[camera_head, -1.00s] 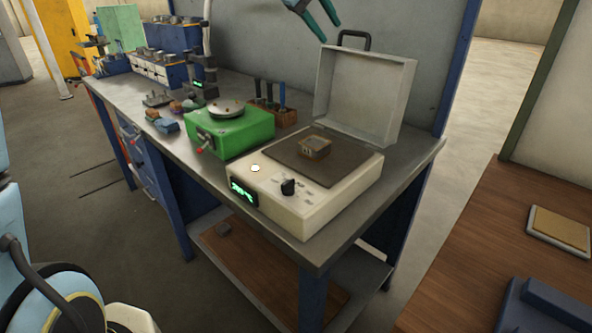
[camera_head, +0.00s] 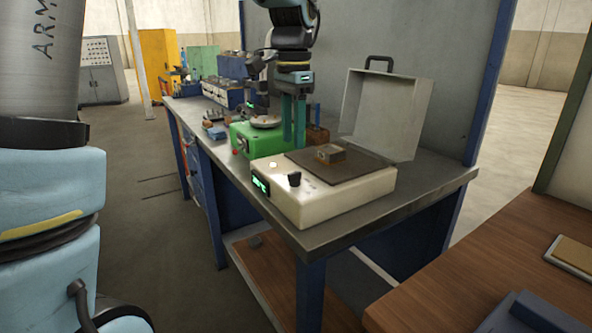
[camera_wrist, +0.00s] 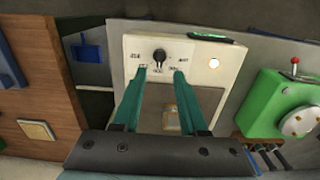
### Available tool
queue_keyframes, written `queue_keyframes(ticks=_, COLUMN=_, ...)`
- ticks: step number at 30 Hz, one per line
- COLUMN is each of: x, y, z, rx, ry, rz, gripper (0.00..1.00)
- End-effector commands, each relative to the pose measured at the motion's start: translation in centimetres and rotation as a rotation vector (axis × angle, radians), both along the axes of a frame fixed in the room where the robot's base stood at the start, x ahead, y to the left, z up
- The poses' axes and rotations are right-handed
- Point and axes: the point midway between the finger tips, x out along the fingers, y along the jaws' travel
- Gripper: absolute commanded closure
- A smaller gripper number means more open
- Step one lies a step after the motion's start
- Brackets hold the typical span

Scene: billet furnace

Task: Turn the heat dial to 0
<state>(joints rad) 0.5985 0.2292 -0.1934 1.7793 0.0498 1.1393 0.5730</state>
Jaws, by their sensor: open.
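The white furnace box (camera_head: 330,200) stands on the near end of the steel workbench with its grey lid (camera_head: 385,112) raised. The black heat dial (camera_head: 294,179) is on its top panel, beside a green lit display (camera_head: 260,184) on the front. In the wrist view the dial (camera_wrist: 159,56) is at top middle, with printed numbers around it. My gripper (camera_head: 294,144) is open and empty, pointing down above the box's back left. In the wrist view its teal fingers (camera_wrist: 160,72) are spread, with the dial ahead between their tips and apart from them.
A small brownish block (camera_head: 330,153) lies on the box's dark plate (camera_head: 352,166). A green machine (camera_head: 243,137) stands close to the left of the box. The raised lid is an obstacle at right. A wooden table (camera_head: 470,270) is at front right.

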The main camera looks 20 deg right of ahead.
Motion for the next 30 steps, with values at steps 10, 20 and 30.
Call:
queue_keyframes(ticks=10, x=-0.1, y=0.0, z=-6.2, rx=0.001, ry=0.002, rz=0.002, gripper=0.57)
queue_keyframes(ticks=20, x=0.0, y=-0.1, z=-8.0, rx=-0.002, ry=0.000, rz=0.002, gripper=0.57)
queue_keyframes(ticks=30, x=0.0, y=-0.1, z=-8.0, rx=-0.002, ry=0.000, rz=0.002, gripper=0.76)
